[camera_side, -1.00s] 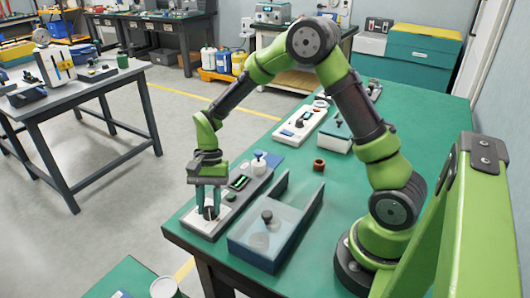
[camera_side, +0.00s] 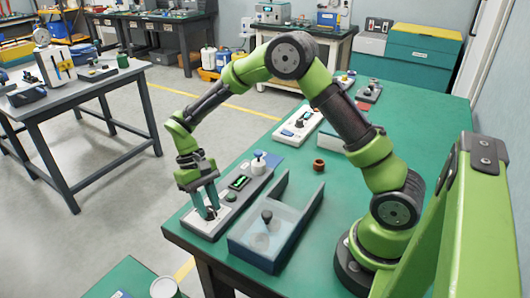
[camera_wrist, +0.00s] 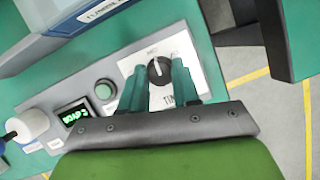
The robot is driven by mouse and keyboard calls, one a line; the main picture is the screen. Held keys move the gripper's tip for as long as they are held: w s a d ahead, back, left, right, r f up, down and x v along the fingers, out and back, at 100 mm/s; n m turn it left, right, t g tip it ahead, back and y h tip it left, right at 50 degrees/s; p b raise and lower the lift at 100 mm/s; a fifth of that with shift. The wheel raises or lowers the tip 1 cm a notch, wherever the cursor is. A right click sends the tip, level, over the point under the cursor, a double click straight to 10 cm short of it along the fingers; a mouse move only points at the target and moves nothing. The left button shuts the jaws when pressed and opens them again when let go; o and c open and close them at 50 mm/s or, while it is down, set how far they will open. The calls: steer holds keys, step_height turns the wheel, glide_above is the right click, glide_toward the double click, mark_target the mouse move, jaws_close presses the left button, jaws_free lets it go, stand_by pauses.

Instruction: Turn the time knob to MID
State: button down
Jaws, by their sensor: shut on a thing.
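The time knob (camera_wrist: 159,72) is a round black knob with a white pointer line, on a white plate (camera_wrist: 203,73) at the end of a grey panel. In the wrist view the pointer is toward the top of the picture, near small blurred labels; I cannot read which mark it meets. My gripper (camera_wrist: 159,75) has one green finger on each side of the knob and is shut on it. In the side view my gripper (camera_side: 207,214) leans over the panel's near end, its fingertips down at the knob, which they largely hide.
A brown ring (camera_side: 319,165) lies farther right. The table edge is near on the left.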

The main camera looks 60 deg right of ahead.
steer(key=shift+r+n, duration=0.1)
steer(key=shift+n, duration=0.2)
steer(key=c, duration=0.8)
jaws_free()
steer(key=v, duration=1.6)
steer(key=shift+w+a+r, duration=0.1)
steer(key=shift+r, duration=0.3)
